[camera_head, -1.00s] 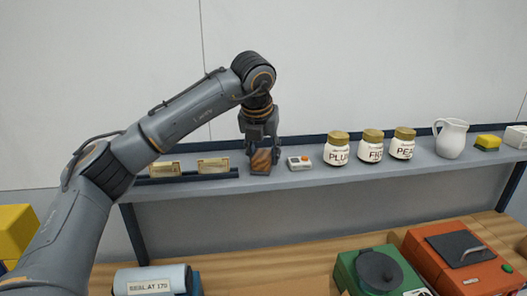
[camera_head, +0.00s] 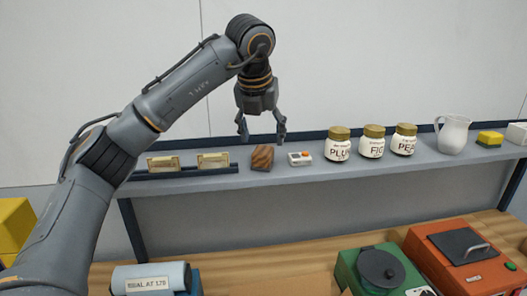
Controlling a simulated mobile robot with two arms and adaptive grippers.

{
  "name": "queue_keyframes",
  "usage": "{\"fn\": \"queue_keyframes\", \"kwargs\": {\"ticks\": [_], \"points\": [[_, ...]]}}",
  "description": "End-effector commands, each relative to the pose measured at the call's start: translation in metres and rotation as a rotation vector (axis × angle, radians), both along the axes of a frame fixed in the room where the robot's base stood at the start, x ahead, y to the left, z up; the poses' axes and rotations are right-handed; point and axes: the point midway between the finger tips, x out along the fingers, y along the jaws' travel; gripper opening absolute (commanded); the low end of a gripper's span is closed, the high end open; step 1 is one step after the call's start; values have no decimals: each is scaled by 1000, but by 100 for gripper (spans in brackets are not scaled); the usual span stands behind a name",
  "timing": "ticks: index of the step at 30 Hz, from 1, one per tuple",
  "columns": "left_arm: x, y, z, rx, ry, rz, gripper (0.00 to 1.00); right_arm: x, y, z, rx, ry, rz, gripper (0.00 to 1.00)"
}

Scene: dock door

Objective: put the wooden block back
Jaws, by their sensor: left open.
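The wooden block (camera_head: 262,158) is brown with a striped grain. It stands on the grey shelf (camera_head: 320,176), between the rack of small cards and a small white device. My left gripper (camera_head: 262,140) is open and empty. Its fingers are above the block and apart from it, and the block's faces show clear of the fingers. My right gripper does not show.
On the shelf, the card rack (camera_head: 180,173) is left of the block. The white device (camera_head: 300,158) with an orange button is close on its right, then several jars (camera_head: 372,143), a white pitcher (camera_head: 453,135) and a yellow sponge (camera_head: 490,139). Green (camera_head: 350,266) and orange (camera_head: 420,255) appliances stand below.

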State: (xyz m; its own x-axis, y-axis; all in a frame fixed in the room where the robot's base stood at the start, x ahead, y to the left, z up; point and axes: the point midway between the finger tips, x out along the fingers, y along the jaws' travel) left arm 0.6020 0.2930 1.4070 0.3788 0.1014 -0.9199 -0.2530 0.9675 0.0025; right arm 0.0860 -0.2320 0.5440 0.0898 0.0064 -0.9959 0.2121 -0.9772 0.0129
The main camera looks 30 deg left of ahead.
Motion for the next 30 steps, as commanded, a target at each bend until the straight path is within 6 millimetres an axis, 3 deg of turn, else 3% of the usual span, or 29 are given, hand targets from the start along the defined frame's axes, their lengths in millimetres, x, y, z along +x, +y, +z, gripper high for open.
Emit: {"fn": "queue_keyframes", "kwargs": {"ticks": [6,12,30], "points": [[-17,-5,42,1,-4,-1,64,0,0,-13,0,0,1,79],[-25,-7,61,1,-1,-1,64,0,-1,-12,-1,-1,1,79],[-26,-7,64,0,0,-1,64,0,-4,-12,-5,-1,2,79]]}}
